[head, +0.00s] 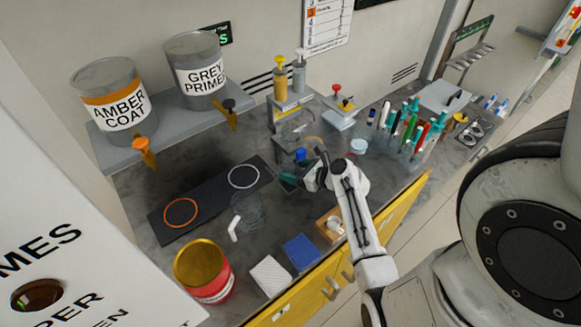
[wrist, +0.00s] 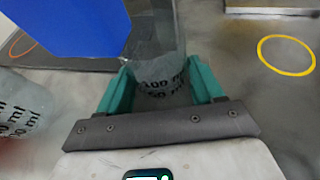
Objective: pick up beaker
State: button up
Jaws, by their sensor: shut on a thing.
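A clear beaker (wrist: 163,72) with black volume markings stands between the two teal fingers of my gripper (wrist: 163,95) in the wrist view. The fingers are shut on its sides. In the head view my gripper (head: 289,178) is over the counter beside the black mat, and the held beaker is hard to make out there. A second clear beaker (head: 247,212) stands on the counter to the left; a marked clear vessel (wrist: 14,115) also shows at the left edge of the wrist view.
A blue object (wrist: 70,25) is close beside the held beaker. A black mat (head: 212,196) with an orange and a white ring lies at left. A red can (head: 218,290) stands in front. A rack of pens (head: 412,140) is at right. A yellow ring (wrist: 287,55) marks the counter.

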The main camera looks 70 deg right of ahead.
jog(key=shift+c, duration=0.9)
jog(key=shift+r, duration=0.1)
